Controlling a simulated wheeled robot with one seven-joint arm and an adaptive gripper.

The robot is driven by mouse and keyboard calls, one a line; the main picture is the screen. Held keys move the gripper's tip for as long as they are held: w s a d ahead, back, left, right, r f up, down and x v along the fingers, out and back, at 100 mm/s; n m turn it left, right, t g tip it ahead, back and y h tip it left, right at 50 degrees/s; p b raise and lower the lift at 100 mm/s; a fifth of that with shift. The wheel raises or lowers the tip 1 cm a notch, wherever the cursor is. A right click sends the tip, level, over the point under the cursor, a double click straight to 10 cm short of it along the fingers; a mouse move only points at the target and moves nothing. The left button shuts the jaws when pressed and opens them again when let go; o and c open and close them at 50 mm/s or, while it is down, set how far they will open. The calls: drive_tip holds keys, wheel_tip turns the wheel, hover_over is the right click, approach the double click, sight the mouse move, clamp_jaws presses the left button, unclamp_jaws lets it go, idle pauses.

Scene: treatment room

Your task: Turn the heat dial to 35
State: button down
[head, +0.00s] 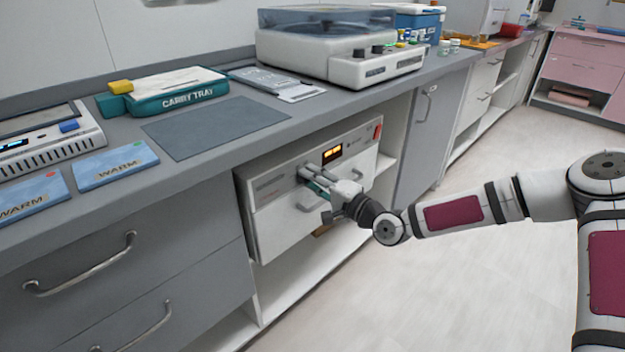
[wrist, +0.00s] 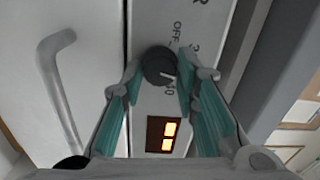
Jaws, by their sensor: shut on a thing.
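The heat dial (wrist: 158,66) is a dark round knob with a pale pointer line on the panel of a white cabinet-like warmer (head: 285,188) under the counter. My gripper (wrist: 160,84) is shut on the dial, one teal-padded finger on each side of it. In the head view my gripper (head: 308,178) reaches the warmer's front panel and hides the dial. Panel marks beside the dial include "OFF" and a partly hidden "40". The pointer slants toward the "40" side, but its exact setting is unclear. A lit orange display (head: 332,153) sits beside the dial; its digits are unreadable.
The warmer's door handle (wrist: 56,42) is close to my gripper. A red switch (head: 377,132) is at the panel's right end. The counter above holds a carry tray (head: 180,95), blue "WARM" packs (head: 115,163) and a lidded machine (head: 340,60). The floor at right is clear.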

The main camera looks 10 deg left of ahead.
drive_tip(key=shift+m, duration=0.6)
drive_tip(key=c, duration=1.2)
unclamp_jaws()
drive_tip(key=shift+c, duration=0.2)
drive_tip(key=v, duration=1.2)
